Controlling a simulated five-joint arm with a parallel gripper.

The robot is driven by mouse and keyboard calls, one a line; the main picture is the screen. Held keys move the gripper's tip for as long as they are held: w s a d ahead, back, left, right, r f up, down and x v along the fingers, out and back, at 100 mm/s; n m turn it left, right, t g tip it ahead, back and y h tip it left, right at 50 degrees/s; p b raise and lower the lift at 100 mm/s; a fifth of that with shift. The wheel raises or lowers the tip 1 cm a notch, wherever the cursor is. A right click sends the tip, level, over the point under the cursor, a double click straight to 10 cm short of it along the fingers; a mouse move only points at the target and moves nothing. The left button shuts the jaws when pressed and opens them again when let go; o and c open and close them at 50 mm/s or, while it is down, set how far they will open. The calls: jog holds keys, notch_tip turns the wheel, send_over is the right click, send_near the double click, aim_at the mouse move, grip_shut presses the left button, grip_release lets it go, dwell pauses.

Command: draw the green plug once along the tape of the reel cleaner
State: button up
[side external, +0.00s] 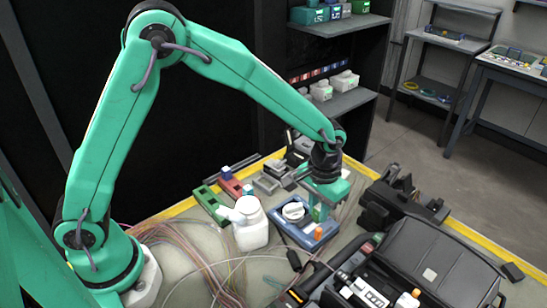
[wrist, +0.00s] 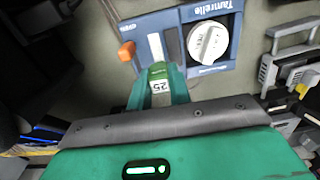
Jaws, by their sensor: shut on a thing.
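The reel cleaner (wrist: 228,57) is a blue box with a white round dial (wrist: 208,42), a pale tape strip (wrist: 156,46) in a slot and an orange lever (wrist: 127,51). It also shows in the side view (side external: 284,229), on the bench below my gripper. My gripper (wrist: 158,88) is shut on the green plug (wrist: 158,70), which has a white label reading 25. The plug's front end is at the near end of the tape strip; whether it touches the tape I cannot tell. In the side view the plug (side external: 317,213) is partly hidden by my gripper.
A white bottle (side external: 250,228) stands left of the cleaner. Green (side external: 210,204) and red (side external: 231,185) holders lie behind it. A black device (side external: 402,200) and a large black case (side external: 430,262) stand to the right. Loose fibres (side external: 190,250) cover the front left.

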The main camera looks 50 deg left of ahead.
jog(key=shift+s, duration=1.65)
dwell(1.7)
jog(key=shift+r, duration=0.15)
jog(key=shift+r, duration=2.15)
